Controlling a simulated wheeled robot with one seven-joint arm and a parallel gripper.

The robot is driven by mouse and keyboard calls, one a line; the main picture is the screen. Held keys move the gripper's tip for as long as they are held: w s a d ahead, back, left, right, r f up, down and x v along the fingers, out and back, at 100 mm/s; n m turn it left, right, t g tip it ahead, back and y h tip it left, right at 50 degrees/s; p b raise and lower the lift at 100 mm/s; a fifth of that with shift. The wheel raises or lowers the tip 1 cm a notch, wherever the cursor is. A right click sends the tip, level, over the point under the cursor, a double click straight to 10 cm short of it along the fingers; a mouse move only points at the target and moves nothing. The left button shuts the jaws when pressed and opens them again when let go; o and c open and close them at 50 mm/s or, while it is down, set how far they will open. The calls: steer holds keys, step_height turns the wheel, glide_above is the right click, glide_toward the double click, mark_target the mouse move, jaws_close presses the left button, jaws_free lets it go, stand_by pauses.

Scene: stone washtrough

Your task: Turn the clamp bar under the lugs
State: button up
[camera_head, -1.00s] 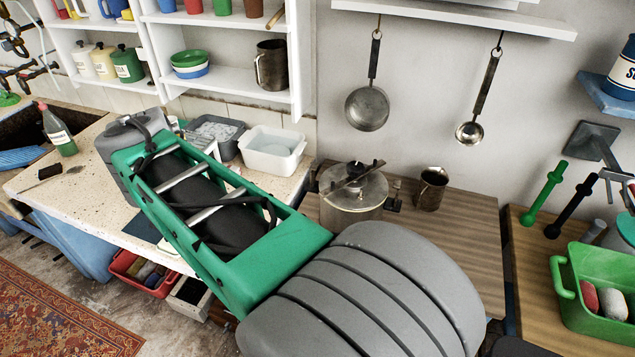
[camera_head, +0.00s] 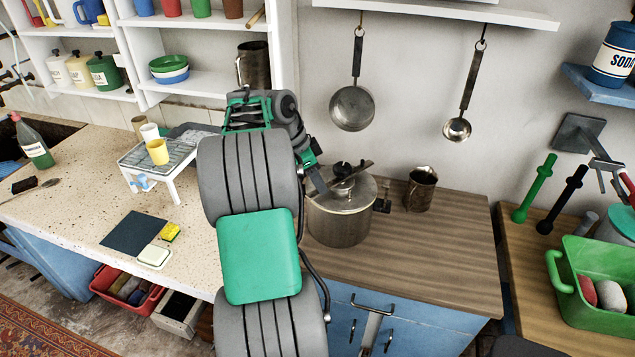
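A steel pot (camera_head: 340,219) with a lid stands on the wooden counter, right of my arm. A dark clamp bar (camera_head: 345,178) lies across the top of its lid, slanting up to the right, with a dark knob at its middle. The lugs are too small to make out clearly; a dark fitting (camera_head: 383,196) shows at the pot's right side. My gripper (camera_head: 316,178) is at the pot's left edge, close to the left end of the bar. Its fingers are small and partly hidden, so I cannot tell whether they touch the bar.
A metal mug (camera_head: 420,188) stands right of the pot. A pan (camera_head: 352,108) and a ladle (camera_head: 457,130) hang on the wall behind. A rack with cups (camera_head: 160,160) stands on the left counter. The front of the wooden counter (camera_head: 430,255) is clear.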

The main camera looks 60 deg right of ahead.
steer(key=shift+c, duration=0.3)
jaws_close()
stand_by(1.1)
